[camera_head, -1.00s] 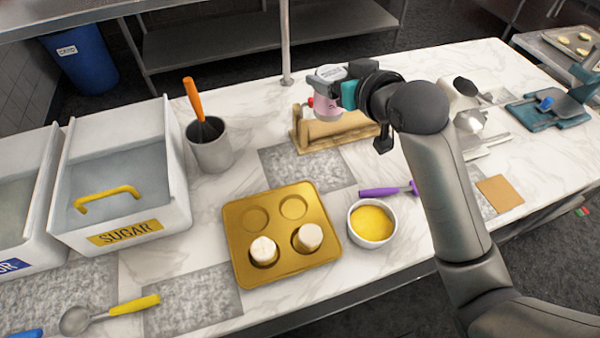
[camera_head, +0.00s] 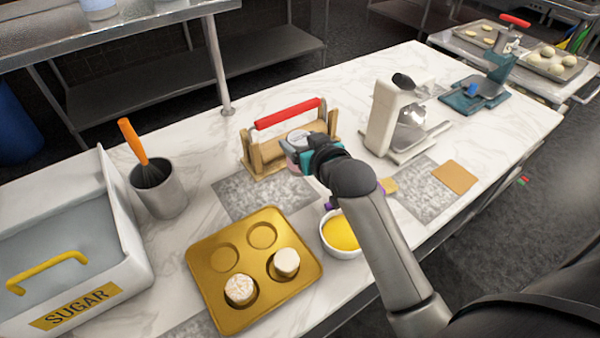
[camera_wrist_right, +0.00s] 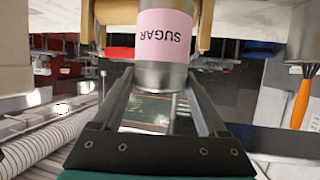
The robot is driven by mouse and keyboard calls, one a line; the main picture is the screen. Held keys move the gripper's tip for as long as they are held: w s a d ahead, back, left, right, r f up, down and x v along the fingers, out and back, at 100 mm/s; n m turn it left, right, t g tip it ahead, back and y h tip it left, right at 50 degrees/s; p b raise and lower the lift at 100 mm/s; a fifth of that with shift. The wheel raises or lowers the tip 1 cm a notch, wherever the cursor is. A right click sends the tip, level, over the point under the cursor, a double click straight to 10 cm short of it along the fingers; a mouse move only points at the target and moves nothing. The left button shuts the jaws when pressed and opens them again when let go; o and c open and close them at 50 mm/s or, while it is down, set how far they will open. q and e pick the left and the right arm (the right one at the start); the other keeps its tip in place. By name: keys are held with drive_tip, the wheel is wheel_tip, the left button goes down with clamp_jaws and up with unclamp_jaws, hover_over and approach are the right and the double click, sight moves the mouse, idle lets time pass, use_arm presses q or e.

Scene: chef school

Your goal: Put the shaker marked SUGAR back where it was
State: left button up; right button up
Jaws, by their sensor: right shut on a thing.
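The shaker marked SUGAR has a pink label (camera_wrist_right: 163,35) and a metal body, and its lettering is upside down in the right wrist view. In the head view its pale top (camera_head: 297,138) shows at the wooden caddy with a red handle (camera_head: 288,114). My right gripper (camera_head: 300,160) is shut on the shaker, with one finger on each side of it in the wrist view (camera_wrist_right: 159,80). The gripper hides most of the shaker in the head view. I cannot tell whether its base rests in the caddy. My left gripper is not in view.
A golden muffin tin (camera_head: 213,300) and a bowl of yellow filling (camera_head: 340,234) stand nearer the front. A grey cup with an orange-handled whisk (camera_head: 160,190) and the SUGAR bin (camera_head: 130,225) are left. A white-and-metal appliance (camera_head: 383,115) stands right of the caddy.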

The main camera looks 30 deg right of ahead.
wheel_tip(320, 180, down, 8)
drive_tip(key=shift+f+b, duration=0.15)
drive_tip(key=shift+b, duration=0.65)
drive_tip(key=shift+f, duration=0.15)
drive_tip(key=o, duration=1.5)
drive_tip(key=shift+r, duration=0.2)
drive_tip(key=p+v, duration=0.1)
drive_tip(key=v, duration=1.1)
drive_tip(key=shift+f+p, duration=0.1)
drive_tip(key=shift+p, duration=0.25)
